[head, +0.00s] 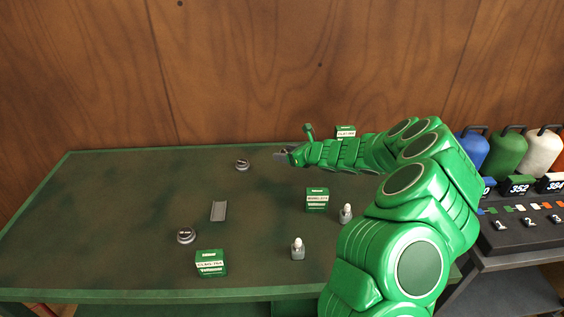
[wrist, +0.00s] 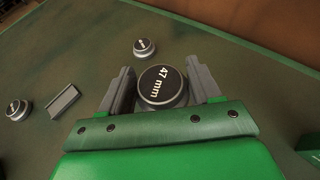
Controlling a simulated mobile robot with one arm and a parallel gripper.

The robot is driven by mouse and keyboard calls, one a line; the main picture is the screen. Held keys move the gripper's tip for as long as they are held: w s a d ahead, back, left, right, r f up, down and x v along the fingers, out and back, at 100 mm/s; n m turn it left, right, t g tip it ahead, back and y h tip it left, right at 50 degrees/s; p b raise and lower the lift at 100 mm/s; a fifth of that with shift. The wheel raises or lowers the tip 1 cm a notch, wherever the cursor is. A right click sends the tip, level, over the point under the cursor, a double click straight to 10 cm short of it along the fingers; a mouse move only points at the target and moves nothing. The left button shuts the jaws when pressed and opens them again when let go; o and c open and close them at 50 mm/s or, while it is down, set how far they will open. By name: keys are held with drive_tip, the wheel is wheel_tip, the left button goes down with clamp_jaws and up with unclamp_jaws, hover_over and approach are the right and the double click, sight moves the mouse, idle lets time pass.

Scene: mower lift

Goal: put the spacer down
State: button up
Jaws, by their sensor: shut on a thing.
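My gripper (head: 281,154) is over the back part of the green table in the head view. In the wrist view its two grey fingers (wrist: 161,74) are shut on a round dark spacer (wrist: 161,86) with a metal rim, its top marked "47 mm". The held spacer looks much larger than the other discs, so it seems to be above the table; its underside and height are hidden. In the head view I cannot make out the spacer clearly from the fingertips.
One similar disc (head: 242,164) lies left of my gripper, another (head: 186,235) at front left. A grey channel-shaped piece (head: 219,211) lies between them. Green boxes (head: 317,199) (head: 211,262) (head: 345,132) and small bottles (head: 298,249) (head: 346,213) stand around. The left table is mostly clear.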

hover_over(282, 166)
drive_tip(key=s, duration=0.3)
wheel_tip(282, 166, down, 4)
drive_tip(key=shift+s+d+f, duration=0.15)
drive_tip(key=shift+w+f, duration=1.4)
drive_tip(key=shift+f, duration=0.25)
drive_tip(key=shift+f, duration=0.1)
drive_tip(key=shift+w+f, duration=0.15)
drive_tip(key=shift+a+f, duration=0.2)
drive_tip(key=shift+f, duration=1.2)
drive_tip(key=shift+f, duration=0.2)
drive_tip(key=o, duration=1.2)
drive_tip(key=shift+r, duration=0.1)
